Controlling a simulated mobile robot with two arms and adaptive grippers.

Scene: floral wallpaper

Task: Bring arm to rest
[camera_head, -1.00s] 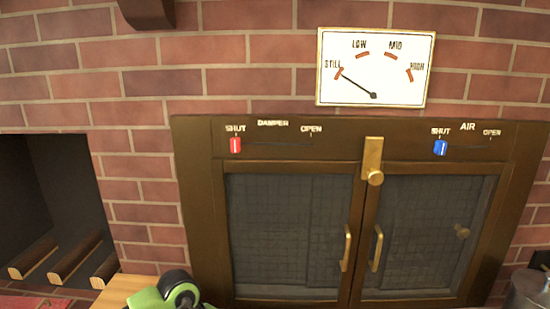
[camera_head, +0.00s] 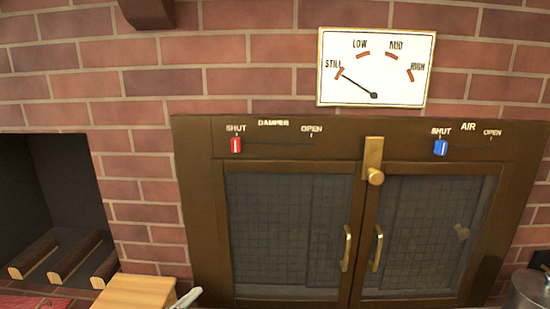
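Neither of my grippers shows in the head view now. A small pale grey tip (camera_head: 187,297) pokes up at the bottom edge, beside a light wooden block (camera_head: 135,291). I cannot tell what the tip belongs to.
A brown-framed stove front (camera_head: 200,210) with two closed mesh doors and a brass latch (camera_head: 374,160) faces me. The red damper slider (camera_head: 236,145) and blue air slider (camera_head: 440,147) sit at SHUT. The gauge (camera_head: 376,67) points near STILL. Logs (camera_head: 75,258) lie in a niche at left.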

